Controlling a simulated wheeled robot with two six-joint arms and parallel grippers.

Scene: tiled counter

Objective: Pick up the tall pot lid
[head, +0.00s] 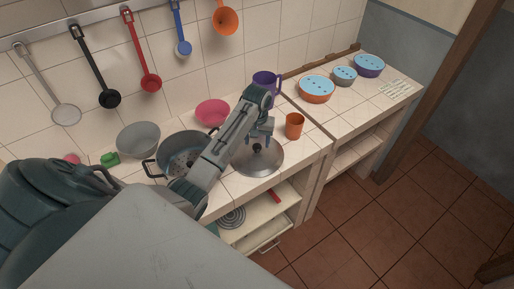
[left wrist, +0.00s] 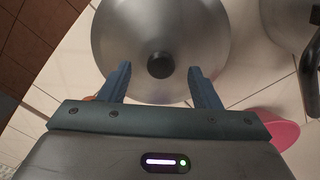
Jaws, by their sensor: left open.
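The pot lid (head: 268,163) is a grey metal disc with a black knob (head: 257,148). It lies on the tiled counter near its front edge, right of the pot. In the left wrist view the lid (left wrist: 160,25) fills the top middle, with its black knob (left wrist: 161,65) facing the camera. My left gripper (head: 258,135) is above the lid. In the left wrist view its blue fingers (left wrist: 158,70) are open, one on each side of the knob with clear gaps. Whether the fingertips reach knob height cannot be told. My right gripper is not in view.
A dark two-handled pot (head: 160,152), a grey bowl (head: 138,138) and a pink bowl (head: 212,112) stand left of the lid. A purple mug (head: 266,82) is behind, an orange cup (head: 294,126) to the right. Ladles hang on the wall. Lidded bowls (head: 316,88) stand farther right.

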